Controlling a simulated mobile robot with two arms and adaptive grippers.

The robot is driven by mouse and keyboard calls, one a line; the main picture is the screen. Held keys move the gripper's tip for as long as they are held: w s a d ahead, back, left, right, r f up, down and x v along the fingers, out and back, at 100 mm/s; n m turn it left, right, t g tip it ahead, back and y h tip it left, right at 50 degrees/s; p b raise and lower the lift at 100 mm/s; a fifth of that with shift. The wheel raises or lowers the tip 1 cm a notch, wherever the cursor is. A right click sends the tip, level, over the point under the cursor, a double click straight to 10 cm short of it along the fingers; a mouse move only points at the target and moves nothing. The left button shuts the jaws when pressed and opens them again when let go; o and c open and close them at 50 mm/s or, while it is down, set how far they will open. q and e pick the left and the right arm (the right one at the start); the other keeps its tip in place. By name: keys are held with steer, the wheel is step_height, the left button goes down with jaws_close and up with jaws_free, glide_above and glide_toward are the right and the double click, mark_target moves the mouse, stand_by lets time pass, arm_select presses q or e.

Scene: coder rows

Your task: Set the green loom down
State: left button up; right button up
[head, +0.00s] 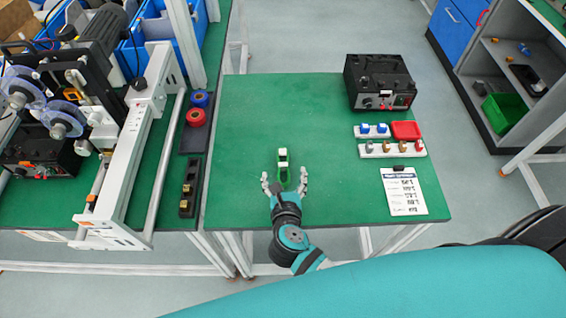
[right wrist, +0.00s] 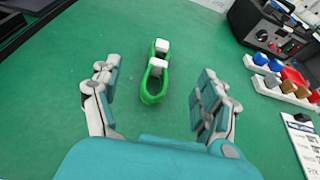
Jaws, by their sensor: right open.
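The green loom (head: 283,176) is a small green loop with white blocks. It lies on the green table top (head: 245,120) near the middle of the table's front half. It also shows in the right wrist view (right wrist: 153,88), lying flat beyond and between the fingers. My right gripper (head: 285,177) is open, with its fingers apart on either side of the loom's near end. In the right wrist view the fingers do not touch the loom. My left gripper is not in view.
A black power box (head: 380,82) stands at the back right. White strips with small connectors (head: 392,148), a red tray (head: 406,130) and a clipboard (head: 403,191) lie at the right. A machine with a white beam (head: 135,135) stands left. The table around the loom is clear.

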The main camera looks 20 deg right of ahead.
mark_target(283, 157)
steer(key=x, duration=0.3)
steer(key=shift+w+f, duration=0.1)
steer(key=shift+w, duration=0.2)
steer(key=x, duration=0.1)
steer(key=p+x, duration=0.1)
steer(key=shift+w+d, duration=0.2)
steer(key=shift+w, duration=0.2)
steer(key=x, duration=0.3)
steer(key=shift+w, duration=0.25)
steer(key=shift+w+f, duration=0.1)
steer(key=shift+c, duration=0.8)
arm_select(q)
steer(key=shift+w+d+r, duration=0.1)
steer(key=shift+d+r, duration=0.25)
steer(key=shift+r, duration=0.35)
arm_select(e)
steer(key=c, duration=1.2)
steer(key=shift+c, duration=0.2)
